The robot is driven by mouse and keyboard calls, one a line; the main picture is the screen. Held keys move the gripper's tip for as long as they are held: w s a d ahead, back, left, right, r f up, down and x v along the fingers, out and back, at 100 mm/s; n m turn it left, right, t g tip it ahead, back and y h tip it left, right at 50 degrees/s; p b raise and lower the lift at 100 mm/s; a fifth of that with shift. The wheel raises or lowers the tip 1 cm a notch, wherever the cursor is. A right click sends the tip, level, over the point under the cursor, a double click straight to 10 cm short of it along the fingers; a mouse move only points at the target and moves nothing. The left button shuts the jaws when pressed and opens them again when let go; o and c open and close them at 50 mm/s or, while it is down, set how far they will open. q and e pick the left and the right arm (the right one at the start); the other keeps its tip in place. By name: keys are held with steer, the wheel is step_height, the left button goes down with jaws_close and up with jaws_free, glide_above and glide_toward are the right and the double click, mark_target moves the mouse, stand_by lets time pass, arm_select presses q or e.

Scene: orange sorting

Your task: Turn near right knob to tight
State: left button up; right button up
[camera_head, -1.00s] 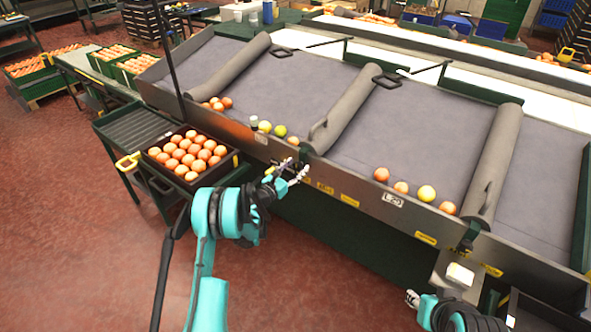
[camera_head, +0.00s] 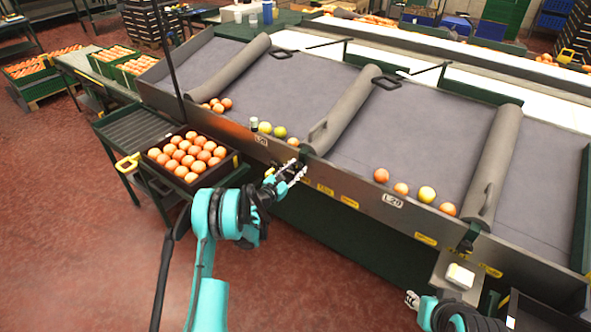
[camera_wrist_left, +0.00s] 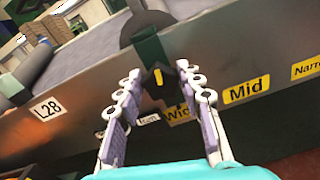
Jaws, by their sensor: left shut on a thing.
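The knob (camera_wrist_left: 159,78) is dark with a yellow pointer mark, on the grey metal front of the sorting table, under a green bracket (camera_wrist_left: 149,48). In the left wrist view the pointer stands nearly upright. My left gripper (camera_head: 296,170) is at this front panel in the head view; in the left wrist view its two fingers (camera_wrist_left: 159,78) are on either side of the knob, shut on it. Labels reading "Wide" (camera_wrist_left: 178,112) and "Mid" (camera_wrist_left: 245,90) sit right of and below the knob. My right gripper (camera_head: 412,299) is at the lower right, apart from the table; its jaws are too small to read.
A dark crate of oranges (camera_head: 236,163) stands left of my left arm. Several fruits lie along the table's lower edge, including a yellow one (camera_head: 427,194). An "L28" label (camera_wrist_left: 47,109) is left of the knob. Red floor lies open in front.

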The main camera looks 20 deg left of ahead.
arm_select(q)
steer(key=m, duration=0.4)
steer(key=shift+d+m, duration=0.1)
steer(key=shift+m, duration=0.2)
steer(key=m, duration=0.3)
steer(key=shift+d+f+m, duration=0.1)
steer(key=shift+f+m, duration=0.05)
steer(key=shift+m, duration=0.25)
steer(key=m, duration=0.3)
steer(key=shift+f, duration=0.1)
steer(key=shift+s+f+m, duration=0.1)
steer(key=shift+m, duration=1.9)
steer(key=o, duration=1.2)
steer(key=shift+c, duration=0.2)
steer(key=v, duration=0.7)
steer(key=shift+s, duration=0.2)
